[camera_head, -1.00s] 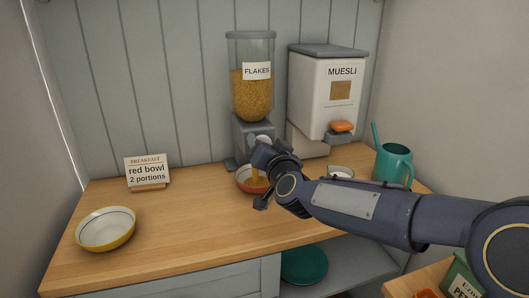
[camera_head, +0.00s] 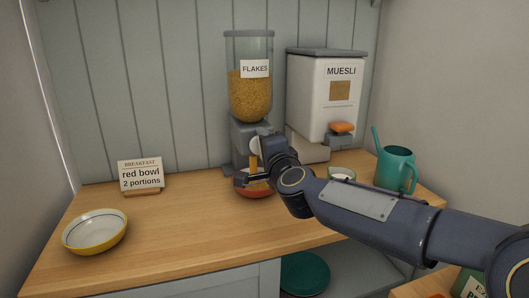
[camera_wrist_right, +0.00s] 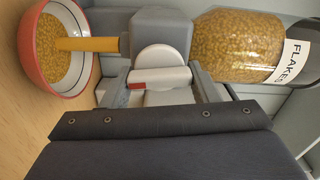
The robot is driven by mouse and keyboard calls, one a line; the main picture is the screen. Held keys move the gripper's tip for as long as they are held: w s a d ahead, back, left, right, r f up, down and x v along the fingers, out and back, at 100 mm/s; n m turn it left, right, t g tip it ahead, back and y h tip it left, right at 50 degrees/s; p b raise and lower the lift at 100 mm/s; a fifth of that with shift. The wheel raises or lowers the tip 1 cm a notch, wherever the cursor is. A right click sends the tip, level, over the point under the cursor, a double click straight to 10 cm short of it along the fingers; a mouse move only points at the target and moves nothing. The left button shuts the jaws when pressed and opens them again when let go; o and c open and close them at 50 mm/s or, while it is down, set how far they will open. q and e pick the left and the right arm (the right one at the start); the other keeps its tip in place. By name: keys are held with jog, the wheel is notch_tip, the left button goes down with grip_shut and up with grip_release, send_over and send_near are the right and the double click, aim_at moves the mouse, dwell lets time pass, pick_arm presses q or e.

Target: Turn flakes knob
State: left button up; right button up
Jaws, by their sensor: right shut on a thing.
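The flakes dispenser (camera_head: 249,90) stands at the back of the worktop, its clear hopper partly full of golden flakes. Its round white knob (camera_wrist_right: 158,56) has a pale grip bar with a red end, lying nearly level in the right wrist view. My right gripper (camera_wrist_right: 163,80) is shut on the knob, one finger at each side. In the head view the right gripper (camera_head: 262,150) hides most of the knob. A yellow stream of flakes (camera_wrist_right: 85,43) runs from the spout into the red bowl (camera_wrist_right: 37,75), which holds flakes. My left gripper is out of view.
A card (camera_head: 140,176) reads "red bowl, 2 portions". The muesli dispenser (camera_head: 326,95), a small white-rimmed cup (camera_head: 341,173) and a teal watering can (camera_head: 395,168) stand to the right. The left-middle worktop is clear.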

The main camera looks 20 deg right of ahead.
jog(key=shift+f+m+b, duration=0.1)
jog(key=shift+m+b, duration=0.25)
jog(key=shift+m, duration=0.55)
jog(key=o, duration=1)
jog(key=shift+s, duration=0.1)
jog(key=s, duration=0.7)
jog(key=shift+s+d+p, duration=0.1)
jog(key=shift+s+p, duration=0.2)
